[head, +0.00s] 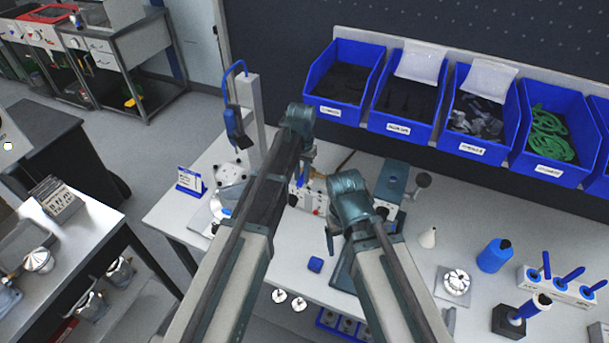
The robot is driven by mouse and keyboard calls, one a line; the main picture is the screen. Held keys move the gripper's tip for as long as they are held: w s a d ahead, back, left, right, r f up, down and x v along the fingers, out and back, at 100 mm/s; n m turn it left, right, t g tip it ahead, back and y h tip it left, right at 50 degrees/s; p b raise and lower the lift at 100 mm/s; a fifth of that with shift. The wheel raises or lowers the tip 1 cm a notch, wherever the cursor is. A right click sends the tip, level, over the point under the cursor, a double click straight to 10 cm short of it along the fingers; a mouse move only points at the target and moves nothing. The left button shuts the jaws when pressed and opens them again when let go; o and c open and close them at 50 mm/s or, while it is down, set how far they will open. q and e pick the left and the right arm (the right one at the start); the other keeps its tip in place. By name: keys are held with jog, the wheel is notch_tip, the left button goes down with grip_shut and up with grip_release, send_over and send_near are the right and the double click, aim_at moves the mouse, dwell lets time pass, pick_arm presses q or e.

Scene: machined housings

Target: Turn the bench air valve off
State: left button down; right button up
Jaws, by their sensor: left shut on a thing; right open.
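A pale panel block (305,199) with small red and dark fittings stands on the bench near the middle; the bench air valve appears to be here, but its handle is too small and covered to make out. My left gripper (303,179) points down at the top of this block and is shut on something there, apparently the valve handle. My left arm covers the block's left side. My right gripper (331,243) hangs low over the bench, right of and nearer than the block. It is open, its fingers partly hidden by its own wrist.
Blue bins (343,85) line the back of the bench. A blue-handled tool stand (249,110) and a small sign (190,181) are at left.

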aim_at(301, 178)
pick_arm(q)
jog(key=shift+w+a+m, duration=0.1)
jog(key=shift+a+m, duration=0.05)
jog(key=shift+m, duration=0.15)
jog(key=c, duration=0.7)
grip_release()
jog(key=shift+c, duration=0.2)
notch_tip(301, 178, up, 14)
jog(key=p, duration=1.4)
jog(key=shift+f, duration=0.2)
